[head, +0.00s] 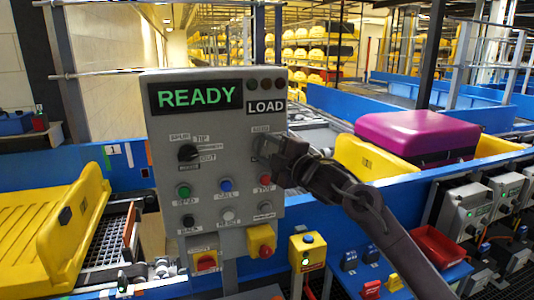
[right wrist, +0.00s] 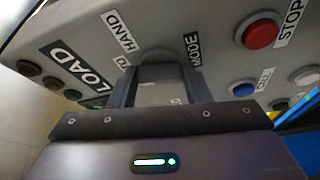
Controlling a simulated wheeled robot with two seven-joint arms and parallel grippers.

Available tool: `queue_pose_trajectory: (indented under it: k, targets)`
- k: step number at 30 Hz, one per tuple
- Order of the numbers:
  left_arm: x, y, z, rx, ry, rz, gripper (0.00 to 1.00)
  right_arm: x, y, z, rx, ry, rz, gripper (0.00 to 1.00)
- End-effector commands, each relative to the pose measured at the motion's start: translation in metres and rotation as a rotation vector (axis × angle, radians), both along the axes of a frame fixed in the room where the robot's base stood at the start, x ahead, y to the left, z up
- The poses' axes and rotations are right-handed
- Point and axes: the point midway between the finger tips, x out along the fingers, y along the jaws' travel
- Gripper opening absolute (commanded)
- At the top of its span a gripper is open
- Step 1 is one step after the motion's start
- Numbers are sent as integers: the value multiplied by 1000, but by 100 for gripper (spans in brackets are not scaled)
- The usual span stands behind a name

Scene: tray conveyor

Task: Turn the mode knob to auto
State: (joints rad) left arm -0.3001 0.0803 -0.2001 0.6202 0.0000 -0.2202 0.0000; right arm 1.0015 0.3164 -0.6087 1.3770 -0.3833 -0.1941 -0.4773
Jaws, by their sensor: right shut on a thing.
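The grey control panel (head: 215,130) stands upright in front of me with a lit READY sign (head: 195,95) and a LOAD sign (head: 266,107). My right gripper (head: 262,150) is at the panel's right side, below the LOAD sign, shut on the mode knob. The knob is hidden behind the gripper in the head view. In the right wrist view the gripper (right wrist: 160,75) has its fingers against the panel, beside the HAND label (right wrist: 119,30) and the MODE label (right wrist: 193,49). A label ending in TO is partly covered. I cannot tell where the knob points. My left gripper is not in view.
A black selector knob (head: 188,152) sits on the panel's left. A red button (head: 265,180) and a blue button (head: 225,185) lie below my gripper. A magenta case (head: 412,132) lies in a yellow tray (head: 365,160) at right; another yellow tray (head: 45,245) is at left.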

Motion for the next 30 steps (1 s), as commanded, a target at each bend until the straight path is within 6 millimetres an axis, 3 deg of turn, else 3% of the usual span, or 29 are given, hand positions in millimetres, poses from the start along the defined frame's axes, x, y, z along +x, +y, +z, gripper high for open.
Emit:
queue_pose_trajectory:
  k: [12,30]
  targets:
    - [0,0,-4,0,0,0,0,0,0,0,-214,-67,0,21]
    - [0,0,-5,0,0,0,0,0,0,0,-257,-80,1,21]
